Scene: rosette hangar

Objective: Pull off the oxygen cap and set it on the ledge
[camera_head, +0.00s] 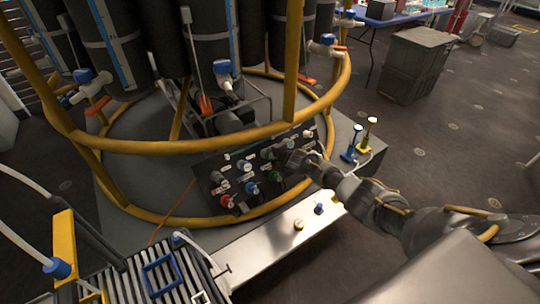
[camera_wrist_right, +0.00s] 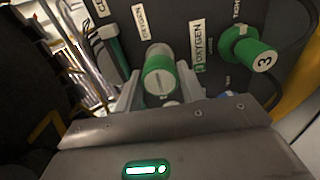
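The control panel (camera_head: 240,178) stands at the foot of the yellow-railed rig and carries several coloured caps and labels. In the right wrist view a green cap with a pale section (camera_wrist_right: 160,74) sits near an OXYGEN label, between the fingers of my right gripper (camera_wrist_right: 160,92). The fingers flank it closely; I cannot tell whether they press on it. In the head view my right gripper (camera_head: 297,160) reaches the panel's upper right. My left gripper is out of view.
A green plug marked 3 (camera_wrist_right: 256,52) sits to the right of the cap. Yellow rails (camera_head: 200,146) curve above the panel. Blue and yellow fittings (camera_head: 360,142) stand to the right. A slatted rack (camera_head: 150,275) stands at lower left. Bare ledge shows between the rack and the caps.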

